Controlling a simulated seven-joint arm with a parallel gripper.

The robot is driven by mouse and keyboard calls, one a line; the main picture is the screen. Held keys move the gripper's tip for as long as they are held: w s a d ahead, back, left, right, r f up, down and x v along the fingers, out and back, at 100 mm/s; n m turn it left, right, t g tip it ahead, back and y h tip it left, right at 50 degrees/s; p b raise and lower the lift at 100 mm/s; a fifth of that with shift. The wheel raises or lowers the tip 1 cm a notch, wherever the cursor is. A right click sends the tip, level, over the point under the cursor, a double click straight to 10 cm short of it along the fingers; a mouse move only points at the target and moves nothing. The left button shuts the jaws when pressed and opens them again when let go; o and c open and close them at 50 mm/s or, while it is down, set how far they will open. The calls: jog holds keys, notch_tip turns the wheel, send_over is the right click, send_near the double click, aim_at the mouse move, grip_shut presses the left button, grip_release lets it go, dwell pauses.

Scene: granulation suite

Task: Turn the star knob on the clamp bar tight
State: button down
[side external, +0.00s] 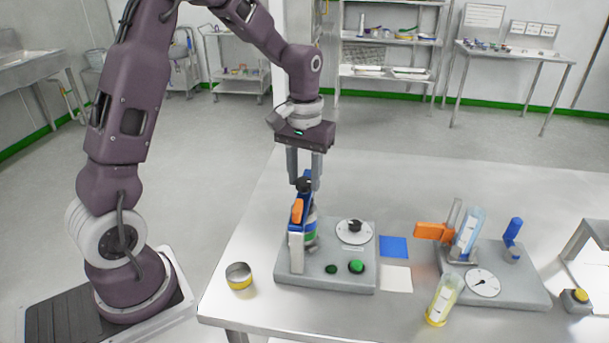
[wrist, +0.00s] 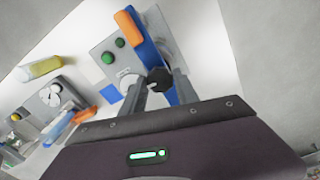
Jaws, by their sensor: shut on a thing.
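The black star knob (wrist: 159,80) sits on top of the blue clamp bar (wrist: 149,45). My gripper (wrist: 158,88) points down with its two fingers on either side of the knob, shut on it. In the side external view my gripper (side external: 304,178) is above the left station, and the dark knob (side external: 303,185) shows between the fingertips. The clamp bar (side external: 307,192) there lies over a jar with a green and white band (side external: 311,228), partly hidden behind the upright and an orange lever (side external: 297,211).
The grey base (side external: 330,278) carries a dial (side external: 354,232) and green buttons (side external: 356,266). To the right are a blue square (side external: 394,247), a second station (side external: 500,275) and a yellow-capped cylinder (side external: 443,300). A small yellow-banded tin (side external: 239,276) stands at front left. The table's back is clear.

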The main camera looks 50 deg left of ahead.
jog(key=m, duration=0.4)
jog(key=shift+m, duration=0.3)
jog(key=m, duration=0.3)
jog(key=shift+m, duration=0.4)
jog(key=m, duration=0.4)
jog(key=shift+w+m, duration=0.1)
jog(key=shift+m, duration=1.9)
jog(key=c, duration=0.9)
grip_release()
